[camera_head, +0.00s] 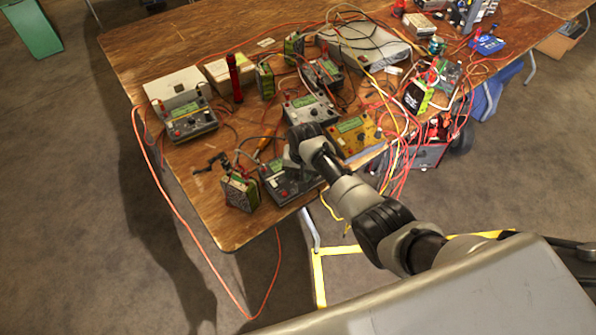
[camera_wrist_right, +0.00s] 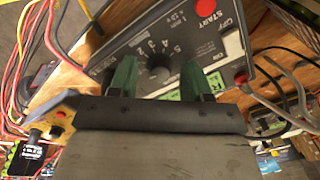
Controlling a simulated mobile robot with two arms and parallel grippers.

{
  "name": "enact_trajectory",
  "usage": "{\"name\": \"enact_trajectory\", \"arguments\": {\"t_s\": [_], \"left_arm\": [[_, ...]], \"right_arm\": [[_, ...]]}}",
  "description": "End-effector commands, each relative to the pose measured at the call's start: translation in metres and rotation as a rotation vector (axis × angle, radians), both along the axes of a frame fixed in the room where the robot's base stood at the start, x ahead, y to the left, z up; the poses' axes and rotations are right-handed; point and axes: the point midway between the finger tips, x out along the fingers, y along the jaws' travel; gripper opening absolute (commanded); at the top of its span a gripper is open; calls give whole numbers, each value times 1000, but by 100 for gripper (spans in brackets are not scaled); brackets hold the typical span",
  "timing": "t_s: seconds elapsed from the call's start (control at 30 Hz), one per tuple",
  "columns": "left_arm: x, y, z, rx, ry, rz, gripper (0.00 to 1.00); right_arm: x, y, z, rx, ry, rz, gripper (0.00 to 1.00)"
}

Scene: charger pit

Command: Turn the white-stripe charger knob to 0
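In the right wrist view, a dark grey charger panel (camera_wrist_right: 185,38) fills the upper middle, with a printed number scale, a red START button (camera_wrist_right: 206,8) and a black knob (camera_wrist_right: 158,66). My right gripper (camera_wrist_right: 160,76) has two green fingertips, apart on either side of the knob, with visible gaps. In the head view, my right gripper (camera_head: 298,153) is above the front of the table, its fingertips hidden. A dark grey charger (camera_head: 283,184) is below it, partly covered by my arm. I cannot make out a white stripe. My left gripper is not in view.
A green battery (camera_head: 239,191) sits at the front edge. Loose cables cover the table's right side (camera_head: 400,150). The left front tabletop (camera_head: 215,215) is fairly clear.

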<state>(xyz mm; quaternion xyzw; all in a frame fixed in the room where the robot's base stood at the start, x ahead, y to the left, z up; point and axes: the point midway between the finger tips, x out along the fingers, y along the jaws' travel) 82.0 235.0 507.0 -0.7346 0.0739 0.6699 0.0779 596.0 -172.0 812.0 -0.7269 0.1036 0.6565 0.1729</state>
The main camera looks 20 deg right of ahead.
Motion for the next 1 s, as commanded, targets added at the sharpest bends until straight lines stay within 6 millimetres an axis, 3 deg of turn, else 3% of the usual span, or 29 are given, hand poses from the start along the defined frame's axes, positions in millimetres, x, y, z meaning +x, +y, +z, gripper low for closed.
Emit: {"name": "enact_trajectory", "arguments": {"t_s": [0.33,0.7,1.0], "left_arm": [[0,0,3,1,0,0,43],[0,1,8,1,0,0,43],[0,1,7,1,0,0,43]], "right_arm": [[0,-1,11,1,-3,-1,48],[-9,-6,79,0,-4,0,48],[-12,-9,106,0,0,-1,48]]}}
